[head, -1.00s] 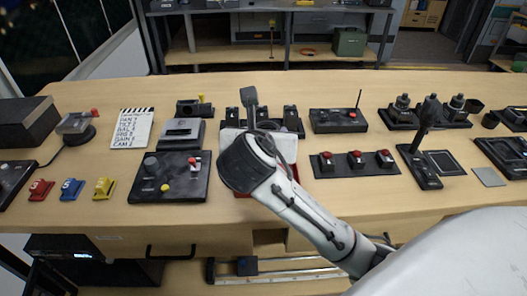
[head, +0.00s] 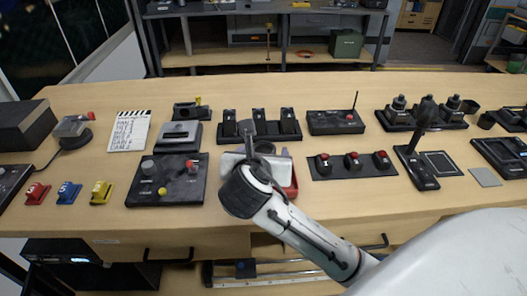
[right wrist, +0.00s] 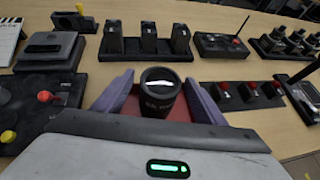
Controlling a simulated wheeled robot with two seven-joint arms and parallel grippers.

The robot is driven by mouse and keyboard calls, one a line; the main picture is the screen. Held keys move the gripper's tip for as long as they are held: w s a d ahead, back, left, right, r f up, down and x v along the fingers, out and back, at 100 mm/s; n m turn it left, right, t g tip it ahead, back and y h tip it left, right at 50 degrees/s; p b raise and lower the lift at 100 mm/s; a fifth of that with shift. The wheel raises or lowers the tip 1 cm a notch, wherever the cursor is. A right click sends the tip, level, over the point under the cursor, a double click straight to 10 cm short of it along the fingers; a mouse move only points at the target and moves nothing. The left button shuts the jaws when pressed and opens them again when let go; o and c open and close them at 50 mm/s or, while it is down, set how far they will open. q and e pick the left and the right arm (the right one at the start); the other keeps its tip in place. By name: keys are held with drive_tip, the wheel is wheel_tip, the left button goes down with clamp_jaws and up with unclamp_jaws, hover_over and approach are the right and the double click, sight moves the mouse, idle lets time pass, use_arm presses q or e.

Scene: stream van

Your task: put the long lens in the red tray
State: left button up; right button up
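The long lens (right wrist: 160,92) is a dark, upright cylinder with pale lettering and a glossy top, seen in the right wrist view. It stands over the red tray (right wrist: 140,110), whose red floor shows around it; whether its base rests on the tray cannot be seen. The purple-grey fingers of my right gripper (right wrist: 160,95) are on both sides of the lens, with narrow gaps, so it looks open. In the head view my right gripper (head: 255,160) covers most of the red tray (head: 291,190) and the lens is mostly hidden. My left gripper is not in view.
Behind the tray is a black rack with three dark upright blocks (head: 258,124). A handheld mic-like stand (head: 416,160) rises further right. Bare wood lies in front of the tray.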

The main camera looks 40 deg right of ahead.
drive_tip(key=shift+r, duration=0.1)
drive_tip(key=shift+s+a+r, duration=0.15)
drive_tip(key=v, duration=1.1)
drive_tip(key=shift+s+a, duration=0.15)
drive_tip(key=shift+s, duration=0.05)
drive_tip(key=shift+r, duration=0.15)
